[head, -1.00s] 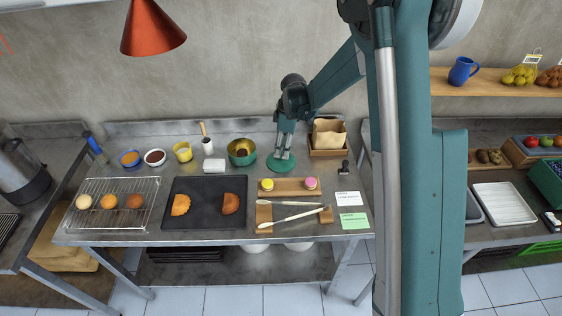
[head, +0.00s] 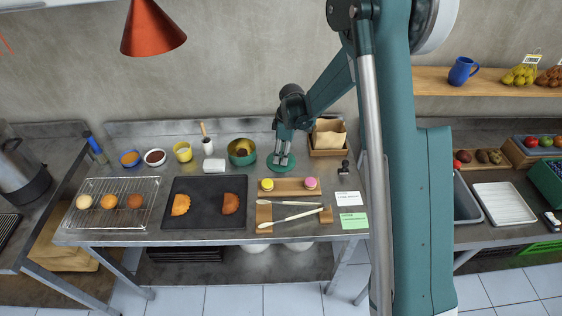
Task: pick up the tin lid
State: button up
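The tin lid appears to be a round green disc (head: 291,167) lying flat on the steel bench, right of the green bowl (head: 242,152). My gripper (head: 281,161) points down over the middle of the lid. Its two pale fingertips show slightly apart, so it looks open. The fingers hide the lid's centre, and I cannot tell whether they touch it or have a knob between them.
A wooden box with brown paper (head: 328,149) stands close on the right. A wooden board (head: 291,194) with a yellow and a pink round item lies in front. A white block (head: 214,166) and a dark tray (head: 205,218) are to the left.

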jog(key=c, duration=1)
jog(key=shift+r, duration=0.1)
notch_tip(320, 180, up, 10)
jog(key=shift+f, duration=0.1)
dwell(0.7)
jog(key=w+a+p, duration=0.1)
jog(key=a, duration=0.4)
jog(key=w+a+r+p, duration=0.1)
jog(key=a+p, duration=0.1)
jog(key=a, duration=0.4)
jog(key=w+a+r+p, duration=0.1)
jog(key=w+a+p, duration=0.1)
jog(key=a, duration=0.4)
jog(key=shift+r, duration=0.2)
